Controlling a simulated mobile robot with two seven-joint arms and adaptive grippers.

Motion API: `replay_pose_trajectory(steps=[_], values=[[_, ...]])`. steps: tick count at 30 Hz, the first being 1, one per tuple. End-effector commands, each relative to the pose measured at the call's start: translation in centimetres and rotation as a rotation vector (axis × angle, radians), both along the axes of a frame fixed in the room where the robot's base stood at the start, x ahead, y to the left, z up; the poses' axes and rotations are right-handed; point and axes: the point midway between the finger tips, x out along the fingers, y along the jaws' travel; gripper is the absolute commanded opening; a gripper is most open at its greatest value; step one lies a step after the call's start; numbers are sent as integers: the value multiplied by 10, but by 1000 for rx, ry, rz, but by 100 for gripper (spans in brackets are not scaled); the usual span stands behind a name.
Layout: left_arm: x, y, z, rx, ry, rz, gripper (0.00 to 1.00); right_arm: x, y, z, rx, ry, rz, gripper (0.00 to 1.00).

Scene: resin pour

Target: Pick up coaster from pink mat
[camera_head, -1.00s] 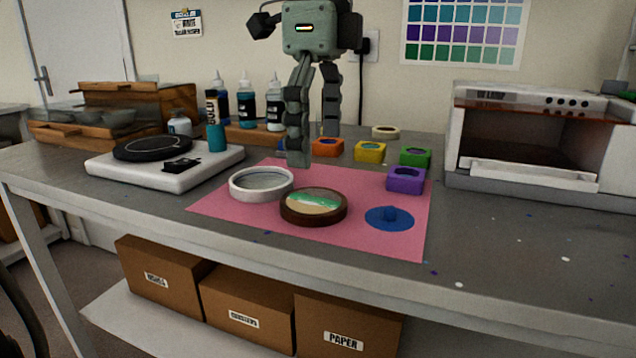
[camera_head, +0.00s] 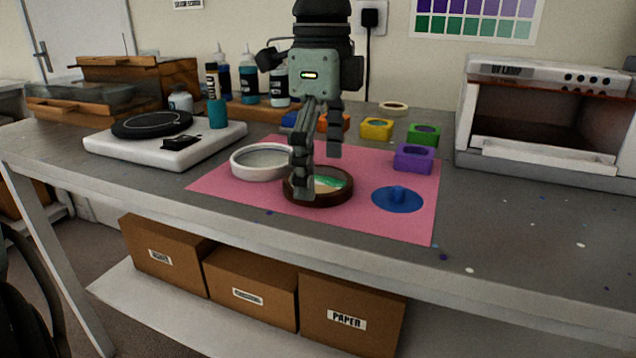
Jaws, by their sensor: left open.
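The coaster (camera_head: 337,197) is a round dark-brown disc with a green and cream top, lying on the pink mat (camera_head: 415,231). My left gripper (camera_head: 319,172) is open, pointing down over the coaster. Its nearer finger covers the left part of the coaster, and its other finger shows above the far right side. I cannot tell whether either finger touches the coaster. My right gripper is not in view.
A purple block (camera_head: 414,166) sits at the mat's right edge.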

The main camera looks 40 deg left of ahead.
Motion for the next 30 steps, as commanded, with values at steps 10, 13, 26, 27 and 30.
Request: replay_pose_trajectory(steps=[10, 13, 26, 27, 30], values=[[0, 0, 0, 0, 0, 0, 71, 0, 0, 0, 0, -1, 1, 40], [0, 0, 0, 0, 0, 0, 59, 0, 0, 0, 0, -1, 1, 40], [0, 0, 3, 0, 0, 1, 41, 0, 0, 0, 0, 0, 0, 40], [0, 0, 4, 0, -1, 1, 41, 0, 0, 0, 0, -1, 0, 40], [0, 0, 12, 2, -2, 2, 41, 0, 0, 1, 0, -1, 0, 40]])
